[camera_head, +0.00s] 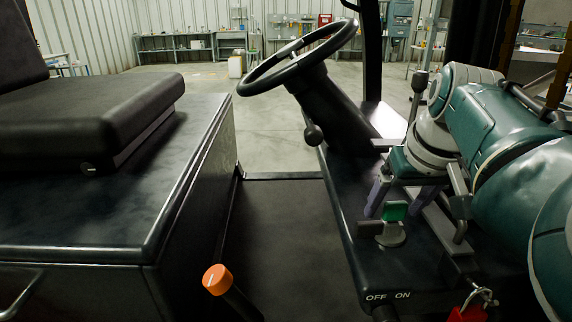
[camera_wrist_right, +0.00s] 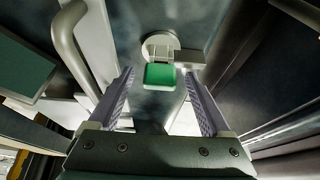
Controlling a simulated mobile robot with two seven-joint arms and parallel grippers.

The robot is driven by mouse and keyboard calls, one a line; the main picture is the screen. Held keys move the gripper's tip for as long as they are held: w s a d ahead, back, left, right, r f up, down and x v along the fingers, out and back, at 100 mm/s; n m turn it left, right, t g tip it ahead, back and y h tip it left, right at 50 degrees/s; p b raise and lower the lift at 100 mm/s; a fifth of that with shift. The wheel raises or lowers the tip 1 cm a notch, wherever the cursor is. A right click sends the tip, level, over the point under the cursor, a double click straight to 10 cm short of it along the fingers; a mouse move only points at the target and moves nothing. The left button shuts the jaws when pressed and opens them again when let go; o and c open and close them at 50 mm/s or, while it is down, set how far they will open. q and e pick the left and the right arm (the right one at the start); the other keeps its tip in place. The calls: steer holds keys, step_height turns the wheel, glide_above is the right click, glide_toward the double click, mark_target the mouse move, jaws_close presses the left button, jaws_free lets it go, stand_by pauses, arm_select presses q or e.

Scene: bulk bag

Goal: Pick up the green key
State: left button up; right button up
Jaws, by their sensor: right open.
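The green key (camera_head: 395,211) has a green head and sits in a round metal switch (camera_head: 391,234) on the dark dashboard, right of centre in the head view. In the right wrist view the green key (camera_wrist_right: 159,76) is ahead, between the fingers and near their tips. My right gripper (camera_head: 398,207) is open, with its two purple-grey fingers either side of the key. The right gripper's fingers (camera_wrist_right: 158,80) show a gap to the key on both sides. My left gripper is not in view.
A steering wheel (camera_head: 299,55) and a lever with a dark knob (camera_head: 313,135) stand left of my right arm. A grey curved handle (camera_wrist_right: 77,45) is close to the left finger. An orange knob (camera_head: 216,279), a red padlock (camera_head: 467,313) and a black seat (camera_head: 90,115) are apart from the gripper.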

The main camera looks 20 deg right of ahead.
jaws_close()
stand_by(0.7)
